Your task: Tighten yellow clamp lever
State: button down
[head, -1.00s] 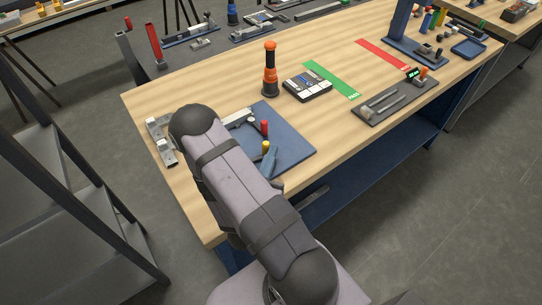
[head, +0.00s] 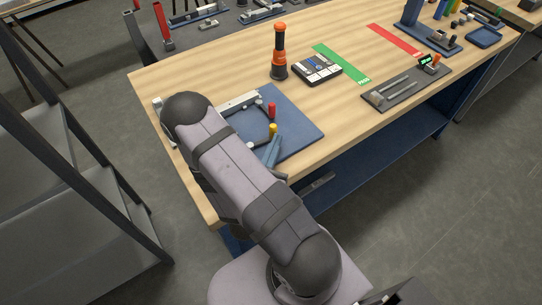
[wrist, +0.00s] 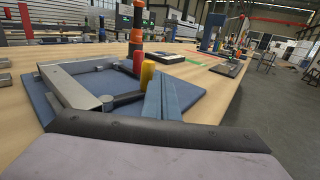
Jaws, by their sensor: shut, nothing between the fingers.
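The yellow clamp lever (head: 273,130) stands upright near the middle of the blue base plate (head: 308,130); in the wrist view the lever (wrist: 147,75) is beside a dark clamp arm. A red lever (head: 271,110) stands just behind it. A pale metal bar (head: 240,102) lies at the plate's back left and shows larger in the wrist view (wrist: 72,88). My arm covers the plate's left part in the head view.
An orange-and-black tool (head: 279,55) stands behind the plate, beside a dark case (head: 317,70). Green (head: 342,64) and red (head: 395,40) strips lie further right, with a grey tray (head: 405,90). Bare wood lies right of the plate. A dark rack (head: 70,170) stands at the left.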

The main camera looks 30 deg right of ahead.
jog(key=v, duration=0.3)
jog(key=shift+b, duration=0.3)
jog(key=shift+p+v, duration=0.4)
jog(key=shift+v, duration=0.6)
jog(key=shift+d, duration=0.1)
